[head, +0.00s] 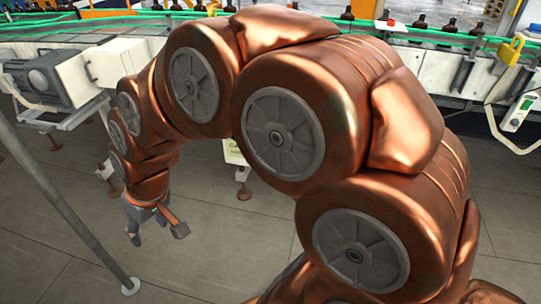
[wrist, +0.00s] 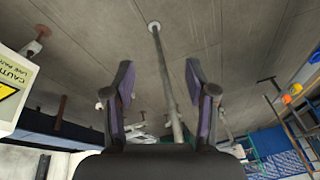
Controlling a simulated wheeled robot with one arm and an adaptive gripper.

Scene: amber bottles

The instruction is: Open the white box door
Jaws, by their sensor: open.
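A white box (head: 118,62) with a small handle on its left side stands at the upper left in the head view, beside a grey motor. I cannot tell for certain that this is the box with the door; no door is seen open. My gripper (head: 137,236) hangs low at the left, pointing down, below and apart from that box. In the wrist view my gripper (wrist: 160,78) has its two dark fingers spread wide with nothing between them. A white casing with a yellow caution sign (wrist: 14,92) shows at the left edge of the wrist view.
A conveyor with green rails (head: 400,30) and dark bottles runs along the back. A grey pole (head: 70,205) stands on the floor at left. The grey motor (head: 45,80) juts out beside the white box. Floor (head: 200,250) below is clear.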

